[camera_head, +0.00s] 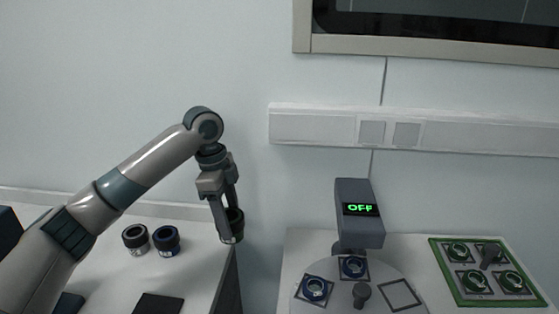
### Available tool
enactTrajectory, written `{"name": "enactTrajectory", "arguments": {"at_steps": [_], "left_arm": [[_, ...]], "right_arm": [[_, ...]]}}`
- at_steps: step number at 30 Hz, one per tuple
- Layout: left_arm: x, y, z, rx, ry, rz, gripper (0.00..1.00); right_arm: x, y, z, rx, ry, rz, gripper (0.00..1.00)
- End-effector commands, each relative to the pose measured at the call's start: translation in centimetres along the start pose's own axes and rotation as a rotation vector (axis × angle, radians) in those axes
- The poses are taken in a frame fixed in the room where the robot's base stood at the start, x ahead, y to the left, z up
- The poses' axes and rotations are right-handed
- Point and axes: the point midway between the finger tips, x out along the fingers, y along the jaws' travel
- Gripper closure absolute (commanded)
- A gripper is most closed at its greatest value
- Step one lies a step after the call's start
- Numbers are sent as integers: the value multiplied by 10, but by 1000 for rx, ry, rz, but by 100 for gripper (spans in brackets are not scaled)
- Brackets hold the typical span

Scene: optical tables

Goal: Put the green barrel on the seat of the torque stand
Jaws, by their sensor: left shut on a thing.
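My left gripper (226,218) is shut on a dark barrel (235,226) and holds it up in the air near the right edge of the left table. The barrel's colour band is too small and dark to tell for sure. The torque stand (360,228) is on the right table, a grey head with a green "OFF" display. In front of it is a round pale plate (335,303) with several square seats. Two seats hold blue-ringed parts (315,289) (353,268), and one outlined square (400,294) looks empty. My right gripper is out of view.
Two more dark barrels, one black (135,239) and one with a blue band (166,240), stand on the left table (195,262). A dark knob (361,294) rises from the plate. A green-edged tray (437,262) with several ringed parts lies at right. A gap separates the tables.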

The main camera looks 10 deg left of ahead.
Motion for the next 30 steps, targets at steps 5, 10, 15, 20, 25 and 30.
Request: {"name": "enactTrajectory", "arguments": {"at_steps": [5,10,15,20,25,30], "left_arm": [[-1,3,-1,-34,0,-7,70],[-2,10,-3,-127,0,-21,70],[-2,21,-5,-276,0,-44,70],[-2,35,-7,-439,-1,-69,70],[-1,50,-9,-613,0,-96,70],[1,67,-10,-783,0,-122,70]], "right_arm": [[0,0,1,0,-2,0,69],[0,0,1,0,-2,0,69],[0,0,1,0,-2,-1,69],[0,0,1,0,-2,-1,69],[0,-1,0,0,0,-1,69],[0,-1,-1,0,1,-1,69]]}}
